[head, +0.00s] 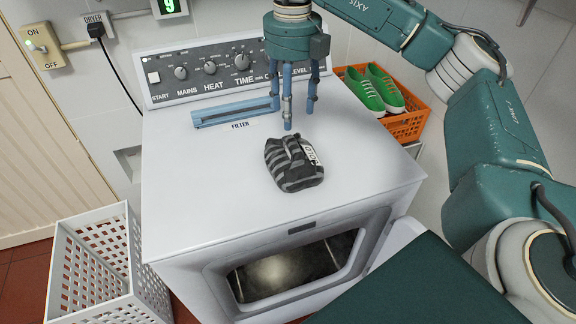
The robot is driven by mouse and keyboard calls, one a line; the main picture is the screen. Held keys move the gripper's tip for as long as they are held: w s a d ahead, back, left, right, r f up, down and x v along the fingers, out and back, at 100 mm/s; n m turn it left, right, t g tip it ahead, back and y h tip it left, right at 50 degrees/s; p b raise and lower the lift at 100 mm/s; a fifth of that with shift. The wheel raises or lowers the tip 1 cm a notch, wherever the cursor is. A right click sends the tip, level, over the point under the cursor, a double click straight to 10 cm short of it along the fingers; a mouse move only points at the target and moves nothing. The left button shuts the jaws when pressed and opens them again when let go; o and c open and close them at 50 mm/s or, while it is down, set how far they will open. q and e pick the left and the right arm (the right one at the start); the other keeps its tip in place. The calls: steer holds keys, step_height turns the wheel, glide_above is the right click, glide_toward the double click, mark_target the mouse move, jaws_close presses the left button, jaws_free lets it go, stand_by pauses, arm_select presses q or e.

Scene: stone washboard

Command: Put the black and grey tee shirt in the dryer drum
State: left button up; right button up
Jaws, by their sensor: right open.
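The black and grey striped tee shirt (293,165) lies bunched up on the white top of the dryer (200,205). A white label with dark lettering shows on its upper right side. My right gripper (290,112) is open and empty, pointing down just behind the shirt, with its fingers apart. The dryer drum (290,272) shows through the opening in the front of the machine; its inside looks empty where I can see it. My left gripper is not in view.
An orange crate (405,127) with green shoes (375,90) stands behind the dryer's right side. A white perforated basket (100,270) stands on the floor at left. A blue filter handle (235,112) and the control panel (205,70) are at the back. The dryer top around the shirt is clear.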

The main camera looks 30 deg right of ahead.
glide_above(291, 144)
steer(key=f, duration=0.4)
steer(key=shift+d+f+p, duration=0.15)
steer(key=shift+d+p, duration=0.05)
steer(key=shift+p, duration=0.15)
steer(key=shift+s+a+f, duration=0.1)
steer(key=shift+a+f, duration=0.05)
steer(key=shift+f, duration=0.3)
step_height(291, 144, down, 4)
steer(key=shift+f+p, duration=0.25)
steer(key=shift+p, duration=0.9)
steer(key=shift+f, duration=0.25)
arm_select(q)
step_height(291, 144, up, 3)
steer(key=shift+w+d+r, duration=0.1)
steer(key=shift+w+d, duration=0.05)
arm_select(e)
jaws_close()
